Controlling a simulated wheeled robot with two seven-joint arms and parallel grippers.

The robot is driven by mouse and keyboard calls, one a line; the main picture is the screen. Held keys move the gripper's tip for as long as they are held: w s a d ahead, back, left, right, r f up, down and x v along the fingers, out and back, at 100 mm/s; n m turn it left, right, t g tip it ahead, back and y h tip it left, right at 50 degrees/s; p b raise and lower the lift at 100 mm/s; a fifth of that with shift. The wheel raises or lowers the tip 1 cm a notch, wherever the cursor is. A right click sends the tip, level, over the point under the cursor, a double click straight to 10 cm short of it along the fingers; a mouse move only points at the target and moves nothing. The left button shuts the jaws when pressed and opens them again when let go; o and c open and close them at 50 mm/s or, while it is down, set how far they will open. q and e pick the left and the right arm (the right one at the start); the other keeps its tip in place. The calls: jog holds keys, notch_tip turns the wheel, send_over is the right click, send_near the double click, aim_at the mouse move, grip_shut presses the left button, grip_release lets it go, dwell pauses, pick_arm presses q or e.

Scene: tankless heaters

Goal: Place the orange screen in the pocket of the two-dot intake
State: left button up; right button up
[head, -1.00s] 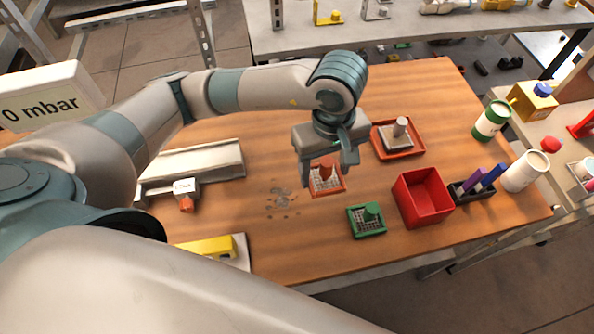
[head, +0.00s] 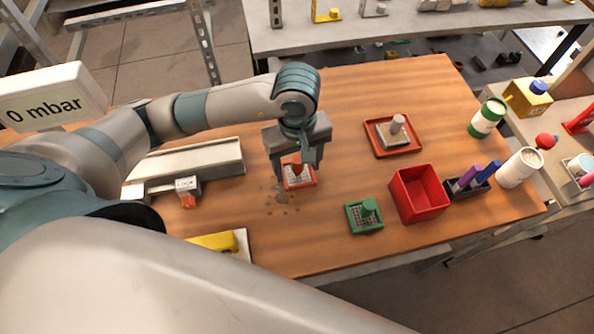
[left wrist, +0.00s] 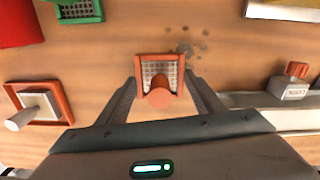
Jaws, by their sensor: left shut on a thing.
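The orange screen (head: 301,182) is a small square frame with a pale mesh and an upright orange grip. My left gripper (head: 293,174) is shut on it. In the left wrist view the screen (left wrist: 160,72) sits between the two dark fingers (left wrist: 162,88). Its height above the table is hard to judge. A long grey metal housing (head: 190,165) lies to the left, with a small tagged block and orange knob (head: 188,200) at its front. I cannot make out any two-dot mark or pocket on it. My right gripper is not in view.
A green screen (head: 364,217), a red bin (head: 419,195) and an orange tray (head: 393,140) with a grey knobbed piece stand to the right. A yellow piece (head: 214,242) is at the front left. Dark spots (head: 280,198) mark the wood beside the screen.

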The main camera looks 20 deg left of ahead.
aim_at(297, 174)
pick_arm(q)
notch_tip(297, 174, down, 3)
jog(key=shift+s+r+p, duration=0.1)
jog(key=shift+r+p, duration=0.1)
jog(key=shift+p, duration=0.5)
jog(key=shift+f, duration=0.4)
jog(key=shift+f, duration=0.1)
jog(key=shift+f, duration=0.1)
jog(key=o, duration=1.1)
